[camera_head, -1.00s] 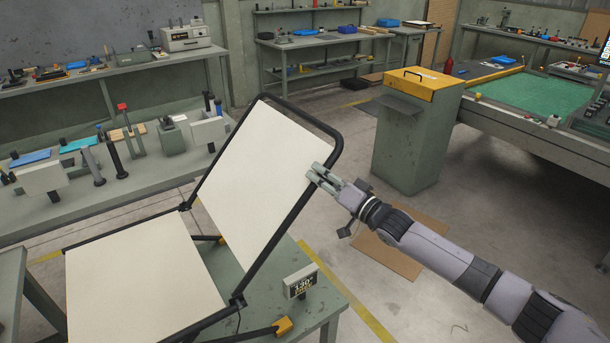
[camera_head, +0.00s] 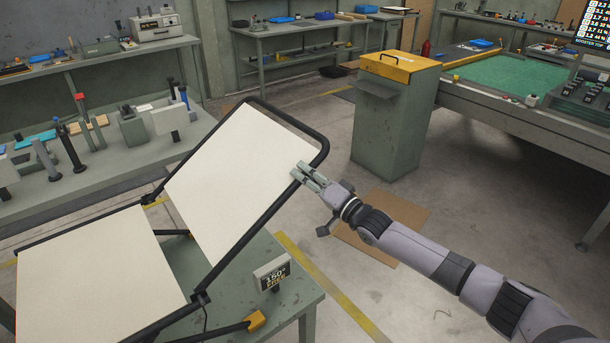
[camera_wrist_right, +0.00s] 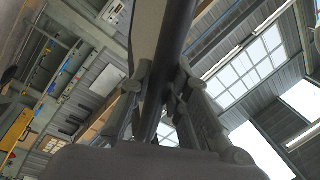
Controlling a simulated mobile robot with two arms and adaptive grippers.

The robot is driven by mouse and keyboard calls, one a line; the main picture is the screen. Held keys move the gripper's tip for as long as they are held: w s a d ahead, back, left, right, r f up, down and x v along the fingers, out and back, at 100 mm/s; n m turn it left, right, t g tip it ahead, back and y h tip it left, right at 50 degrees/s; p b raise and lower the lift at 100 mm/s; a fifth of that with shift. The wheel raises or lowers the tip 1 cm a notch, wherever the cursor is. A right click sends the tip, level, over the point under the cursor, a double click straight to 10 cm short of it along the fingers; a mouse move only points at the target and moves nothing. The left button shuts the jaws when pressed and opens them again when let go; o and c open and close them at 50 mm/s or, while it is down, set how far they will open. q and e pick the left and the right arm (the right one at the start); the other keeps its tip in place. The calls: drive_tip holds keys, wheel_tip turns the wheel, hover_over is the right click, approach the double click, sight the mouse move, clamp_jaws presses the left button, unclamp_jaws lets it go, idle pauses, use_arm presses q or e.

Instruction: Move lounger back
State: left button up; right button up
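The lounger has a cream seat panel (camera_head: 95,275) and a cream backrest panel (camera_head: 240,165) in black tube frames, on a green-grey table (camera_head: 225,295). The backrest leans back at a wide angle to the seat. A small display (camera_head: 272,274) on the table appears to read 150° FREE. My right gripper (camera_head: 302,174) is at the right side tube of the backrest, near its upper corner. In the right wrist view the black tube (camera_wrist_right: 176,40) runs between the fingers, which look closed against it from both sides. My left gripper is not in view.
A grey cabinet with a yellow top (camera_head: 400,68) stands behind the right arm. A bench with tools (camera_head: 100,165) is at the left. A flat brown sheet (camera_head: 380,228) lies on the floor under my arm. Open floor lies to the right.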

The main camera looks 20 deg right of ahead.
drive_tip(key=o, duration=0.5)
drive_tip(key=shift+r, duration=0.1)
drive_tip(key=shift+s, duration=0.1)
drive_tip(key=v, duration=1.2)
